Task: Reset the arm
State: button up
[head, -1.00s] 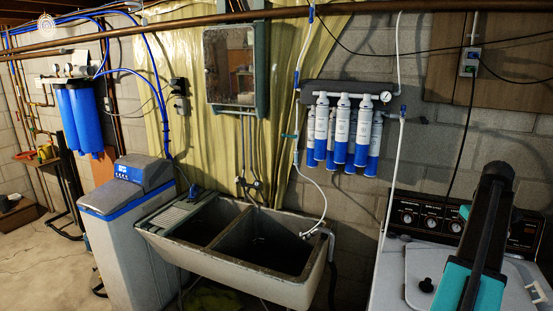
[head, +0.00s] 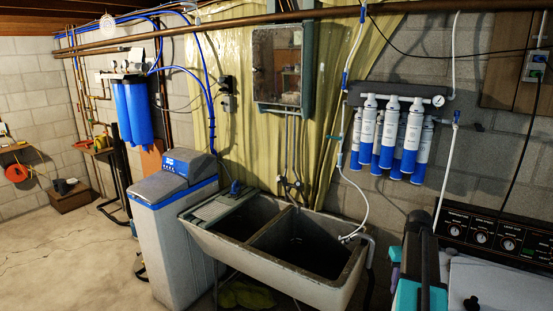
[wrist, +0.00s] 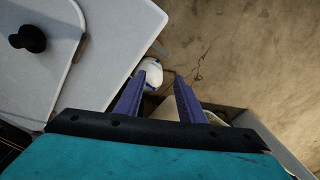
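My gripper (wrist: 160,95) shows in the wrist view as two purple fingers with a clear gap between them. It is open, and nothing is held in it. Beyond the fingers are the concrete floor and a small white and blue object, too small to name. In the head view my arm, dark grey and teal, stands at the lower right in front of the washing machine; the gripper's fingers are not visible there.
The washing machine (head: 500,285) with a dark control panel is at the right; its pale lid (wrist: 100,35) is close to my gripper. A double sink (head: 300,270) and a water softener (head: 175,240) stand to the left. Blue-white filters (head: 391,140) hang on the wall. Floor (head: 50,260) is open at far left.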

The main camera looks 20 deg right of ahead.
jog(key=w+a+f+n, duration=0.1)
jog(key=w+a+f, duration=0.1)
jog(key=a+f, duration=0.65)
jog(key=w+a+f+n, duration=0.1)
jog(key=w+a+f, duration=0.15)
jog(key=a, duration=1.15)
jog(key=w+a+f+n, duration=0.15)
jog(key=a+f, duration=0.45)
jog(key=a, duration=0.6)
jog(key=s+a+f, duration=0.3)
jog(key=a+f, duration=0.2)
jog(key=a, duration=0.6)
jog(key=s+f+g+b, duration=0.5)
jog(key=s+f+b, duration=0.6)
jog(key=s+f, duration=1.4)
jog(key=shift+s+f+n+g+b, duration=0.3)
jog(key=shift+s+f+n+g, duration=0.1)
jog(key=shift+f, duration=1.95)
